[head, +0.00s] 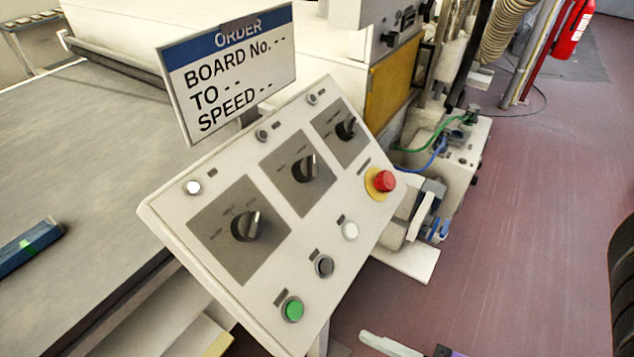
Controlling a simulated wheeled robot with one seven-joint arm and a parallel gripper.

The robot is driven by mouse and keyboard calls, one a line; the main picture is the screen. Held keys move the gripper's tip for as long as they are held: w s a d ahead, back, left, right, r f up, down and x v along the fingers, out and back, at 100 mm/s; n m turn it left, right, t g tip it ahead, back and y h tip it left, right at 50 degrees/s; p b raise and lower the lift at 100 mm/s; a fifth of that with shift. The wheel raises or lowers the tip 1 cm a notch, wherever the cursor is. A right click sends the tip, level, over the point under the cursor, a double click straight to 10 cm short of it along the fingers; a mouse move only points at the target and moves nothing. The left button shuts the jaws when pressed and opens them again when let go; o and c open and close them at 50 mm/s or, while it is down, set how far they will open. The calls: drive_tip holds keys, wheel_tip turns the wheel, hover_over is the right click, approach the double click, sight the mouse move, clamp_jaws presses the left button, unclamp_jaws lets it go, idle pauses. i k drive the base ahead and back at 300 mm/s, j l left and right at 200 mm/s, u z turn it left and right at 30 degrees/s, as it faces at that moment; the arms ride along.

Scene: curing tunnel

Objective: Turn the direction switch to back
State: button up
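A tilted white control panel (185,235) stands in the middle of the head view. It carries three black rotary switches on grey plates: a near left one (247,226), a middle one (305,168) and a far right one (346,128). Their small labels are too blurred to read, so I cannot tell which is the direction switch. The pointers of the near left and middle switches lean toward the upper part of the panel; the far right pointer is hard to make out.
The panel also has a red mushroom button (385,181), a green button (292,309), a black button (324,266) and a white button (350,230). An order sign (228,75) stands behind it. A conveyor (70,130) lies left; open reddish floor (540,200) lies right.

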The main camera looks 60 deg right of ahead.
sight(304, 169)
drive_tip(key=z, duration=0.9)
drive_tip(key=k+j+z, duration=0.1)
drive_tip(key=k+z, duration=0.45)
drive_tip(key=z, duration=0.2)
